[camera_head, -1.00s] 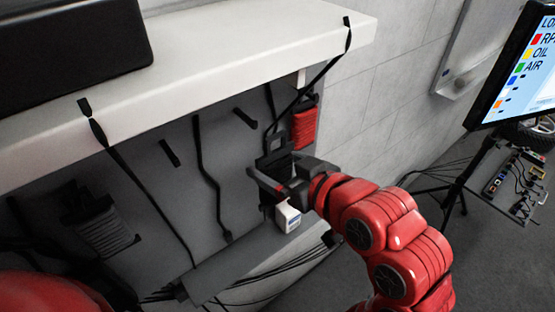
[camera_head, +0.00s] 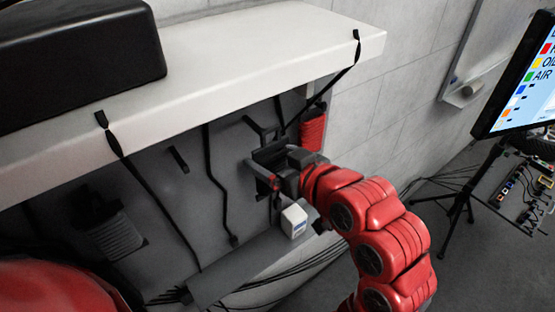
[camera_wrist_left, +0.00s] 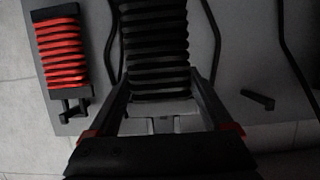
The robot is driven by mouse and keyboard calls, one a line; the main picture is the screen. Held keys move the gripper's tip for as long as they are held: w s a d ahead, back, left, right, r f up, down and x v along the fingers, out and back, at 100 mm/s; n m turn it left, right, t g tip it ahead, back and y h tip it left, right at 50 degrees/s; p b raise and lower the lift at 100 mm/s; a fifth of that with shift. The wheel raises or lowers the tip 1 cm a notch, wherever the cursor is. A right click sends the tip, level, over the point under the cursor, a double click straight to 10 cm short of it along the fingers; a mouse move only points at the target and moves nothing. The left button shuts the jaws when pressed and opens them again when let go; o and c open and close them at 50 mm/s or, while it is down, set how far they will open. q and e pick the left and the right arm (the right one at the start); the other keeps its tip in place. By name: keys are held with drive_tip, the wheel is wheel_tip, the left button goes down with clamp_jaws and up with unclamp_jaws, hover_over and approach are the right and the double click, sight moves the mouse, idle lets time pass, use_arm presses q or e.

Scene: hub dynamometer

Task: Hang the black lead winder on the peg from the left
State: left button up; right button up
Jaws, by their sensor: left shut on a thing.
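My left gripper (camera_head: 264,172) is shut on the black lead winder, in front of the grey panel. In the left wrist view the ribbed black winder (camera_wrist_left: 158,50) sits between the fingers of this gripper (camera_wrist_left: 158,88). In the head view only a dark part of the winder (camera_head: 272,152) shows, and the gripper hides some of it. A short black peg (camera_head: 178,158) stands out of the panel to the left; a peg (camera_wrist_left: 258,99) also shows at the right of the wrist view. I cannot tell whether the winder touches a peg. My right gripper is not in view.
A red winder (camera_head: 313,130) hangs right of my gripper, and a dark ribbed winder (camera_head: 118,236) hangs at lower left. Black leads (camera_head: 211,175) run down the panel. A white shelf (camera_head: 240,60) overhangs it. A small white box (camera_head: 294,221) stands below my gripper.

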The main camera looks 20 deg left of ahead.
use_arm(q)
drive_tip(key=shift+r+b+x, duration=0.2)
drive_tip(key=shift+b+x, duration=0.15)
drive_tip(key=shift+x, duration=2.25)
drive_tip(key=shift+a, duration=0.1)
drive_tip(key=o, duration=1.4)
drive_tip(key=shift+c, duration=0.2)
